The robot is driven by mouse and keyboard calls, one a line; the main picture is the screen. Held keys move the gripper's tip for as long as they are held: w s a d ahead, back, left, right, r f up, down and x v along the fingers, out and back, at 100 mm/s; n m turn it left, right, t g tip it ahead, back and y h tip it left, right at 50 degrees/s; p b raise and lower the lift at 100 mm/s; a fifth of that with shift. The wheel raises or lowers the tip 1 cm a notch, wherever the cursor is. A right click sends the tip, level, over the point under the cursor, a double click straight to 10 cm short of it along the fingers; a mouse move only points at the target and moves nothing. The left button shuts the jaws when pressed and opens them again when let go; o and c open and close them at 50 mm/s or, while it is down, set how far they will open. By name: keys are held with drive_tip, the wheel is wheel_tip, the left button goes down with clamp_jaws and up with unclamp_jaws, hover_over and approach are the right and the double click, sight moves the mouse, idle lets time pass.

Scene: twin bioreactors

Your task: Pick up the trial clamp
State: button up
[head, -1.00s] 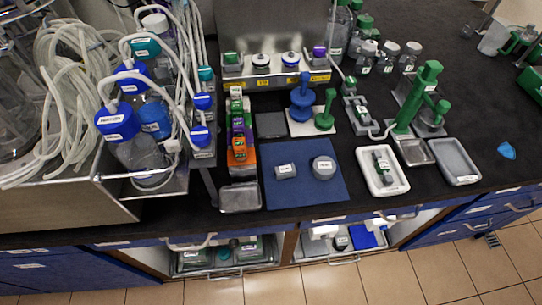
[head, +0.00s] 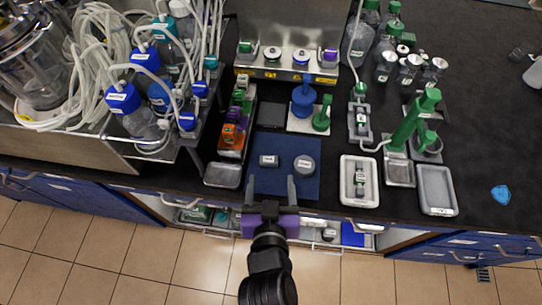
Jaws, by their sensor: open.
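A small grey clamp with a green part (head: 360,176) lies in a white tray (head: 345,192) on the bench, right of the blue mat. Its label is too small to read, so I cannot tell for sure that it is the trial clamp. Several coloured clamps, green, purple and orange, stand in a row in a rack (head: 232,138) left of the mat. My gripper (head: 271,187) is open and empty over the front part of the blue mat, left of the white tray and apart from it.
Two grey labelled pieces (head: 304,164) sit on the blue mat (head: 284,142). A metal tray (head: 222,176) lies to the left, a grey tray (head: 436,188) to the right. A green press (head: 412,122) stands behind the right trays. Tubed bottles (head: 130,108) crowd the left.

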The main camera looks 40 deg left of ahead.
sight(269, 158)
drive_tip(key=x, duration=0.2)
drive_tip(key=p+x, duration=0.1)
drive_tip(key=x, duration=0.3)
drive_tip(key=shift+a, duration=0.55)
drive_tip(key=shift+w+a+f, duration=0.3)
drive_tip(key=shift+w+f, duration=0.05)
drive_tip(key=shift+w, duration=0.05)
drive_tip(key=c, duration=1.4)
drive_tip(key=shift+r, duration=0.1)
